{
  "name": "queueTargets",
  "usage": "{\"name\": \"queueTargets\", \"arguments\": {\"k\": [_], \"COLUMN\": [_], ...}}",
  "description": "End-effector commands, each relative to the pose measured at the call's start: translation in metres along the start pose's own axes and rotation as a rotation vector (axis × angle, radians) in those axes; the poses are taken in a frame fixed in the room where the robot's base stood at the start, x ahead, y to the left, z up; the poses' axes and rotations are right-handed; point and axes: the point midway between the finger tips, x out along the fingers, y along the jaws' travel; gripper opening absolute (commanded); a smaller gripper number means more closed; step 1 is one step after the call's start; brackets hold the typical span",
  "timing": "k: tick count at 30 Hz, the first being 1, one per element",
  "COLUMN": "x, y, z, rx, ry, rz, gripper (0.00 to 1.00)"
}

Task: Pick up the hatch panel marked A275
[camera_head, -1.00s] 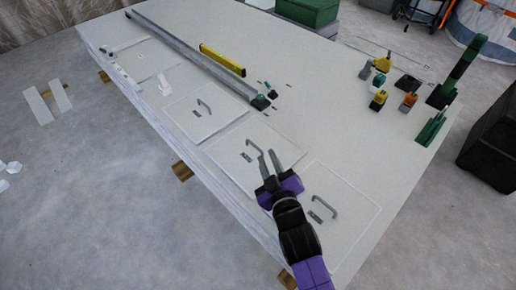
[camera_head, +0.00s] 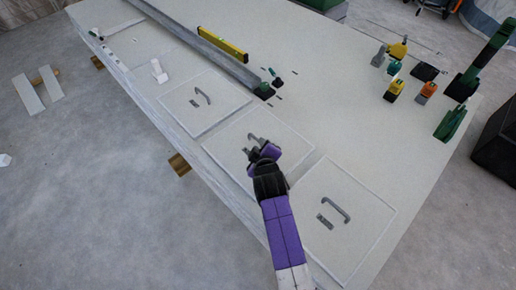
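Three pale square hatch panels with grey handles lie along the near edge of a large white slab (camera_head: 330,85): a left panel (camera_head: 222,91), a middle panel (camera_head: 228,149) and a right panel (camera_head: 350,252). Each has a small dark label beside its handle, too small to read, so I cannot tell which is A275. My gripper (camera_head: 251,152) points down over the middle panel, right at its handle (camera_head: 265,140). The wrist hides part of the handle and label. I cannot tell whether the fingers are around the handle or touching it.
A long grey bar (camera_head: 215,52) and a yellow level (camera_head: 222,43) lie behind the panels. Several small tools, including a yellow and black one (camera_head: 394,91), and a green stand (camera_head: 484,66) are at the right.

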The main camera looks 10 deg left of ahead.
Motion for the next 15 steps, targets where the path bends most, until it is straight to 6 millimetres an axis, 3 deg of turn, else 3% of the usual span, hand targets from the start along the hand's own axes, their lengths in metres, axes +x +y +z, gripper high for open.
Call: {"name": "queueTargets", "arguments": {"k": [7,15], "x": [0.035,0.043], "y": [-0.003,-0.001], "z": [0.001,-0.001], "rx": [0.004,0.001], "ry": [0.000,0.001], "rz": [0.000,0.000], "gripper": [0.22,0.22]}}
